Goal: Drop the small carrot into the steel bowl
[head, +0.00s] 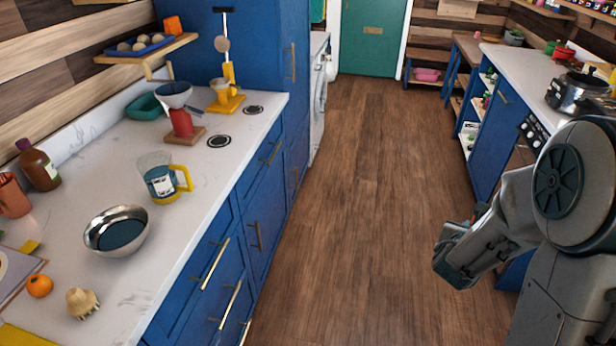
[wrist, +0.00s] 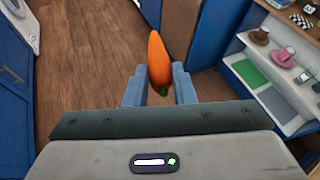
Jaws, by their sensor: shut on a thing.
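The small carrot (wrist: 158,60) is orange with a green end and shows in the wrist view between the two blue-grey fingers of my gripper (wrist: 159,84). The gripper is shut on it, with its green end towards the palm. In the head view my arm is at the right, over the floor, and the carrot cannot be made out there. The steel bowl (head: 132,214) stands upright on the white counter at the left of the head view, with a dark inside. My gripper is far from the bowl, across the aisle.
The left counter (head: 180,240) also holds an orange (head: 39,285), a wooden brush-like thing (head: 82,302), a glass jug with a yellow handle (head: 162,178) and a brown bottle (head: 38,166). The wooden floor (head: 345,200) between the counters is clear. Open shelves (wrist: 275,85) stand right of my gripper.

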